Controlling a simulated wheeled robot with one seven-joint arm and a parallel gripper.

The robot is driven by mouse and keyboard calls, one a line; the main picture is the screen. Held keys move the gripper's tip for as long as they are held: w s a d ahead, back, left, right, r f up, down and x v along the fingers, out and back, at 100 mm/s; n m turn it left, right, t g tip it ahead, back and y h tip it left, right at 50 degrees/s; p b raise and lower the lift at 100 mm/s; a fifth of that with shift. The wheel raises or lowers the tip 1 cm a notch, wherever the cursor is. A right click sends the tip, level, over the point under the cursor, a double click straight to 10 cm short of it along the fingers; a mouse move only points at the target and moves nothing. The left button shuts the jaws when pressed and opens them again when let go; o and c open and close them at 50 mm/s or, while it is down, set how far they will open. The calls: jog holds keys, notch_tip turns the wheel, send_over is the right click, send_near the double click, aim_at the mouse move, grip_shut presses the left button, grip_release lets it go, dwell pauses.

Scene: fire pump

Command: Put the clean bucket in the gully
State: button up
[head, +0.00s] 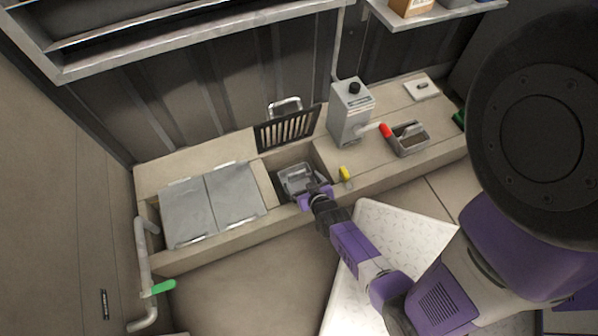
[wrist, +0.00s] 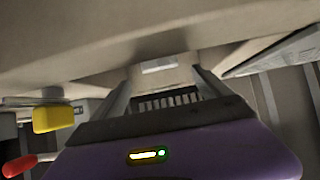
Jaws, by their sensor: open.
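A grey metal bucket (head: 297,180), its inside looking empty, sits in the open gully (head: 266,163) in the concrete ledge in the head view. My gripper (head: 313,192) is at the bucket's near right side; its jaws are open. I cannot tell whether a finger touches the bucket. In the wrist view the open fingers (wrist: 163,88) stand apart, with the slotted grate between and beyond them. A second grey bucket (head: 416,147) with brown contents stands farther right on the ledge.
The dark slotted grate (head: 287,130) stands raised behind the gully. Flat grey covers (head: 212,204) lie left of it. A yellow handle (head: 345,174) is close right of my gripper. A grey box (head: 350,112) with a red handle (head: 385,130) stands behind. A green-handled pipe (head: 163,287) is at left.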

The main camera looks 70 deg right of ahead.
jog(key=s+a+r+n+t+y+p, duration=0.1)
jog(key=s+a+r+n+t+y, duration=0.15)
jog(key=a+r, duration=0.65)
jog(key=s+a+r+n+t+y, duration=0.1)
jog(key=s+a+r+n+t, duration=0.15)
jog(key=a+r, duration=0.7)
jog(key=s+a+r+n+t+y, duration=0.1)
jog(key=s+a+r+n+y, duration=0.1)
jog(key=r, duration=0.9)
jog(key=s+a+r+n+t+y, duration=0.1)
jog(key=s+a+r+n+y, duration=0.1)
jog(key=r, duration=1)
jog(key=shift+s+a+n+y, duration=0.3)
jog(key=shift+a+y, duration=0.15)
jog(key=shift+a, duration=0.65)
jog(key=shift+r+p, duration=0.1)
jog(key=shift+p, duration=0.25)
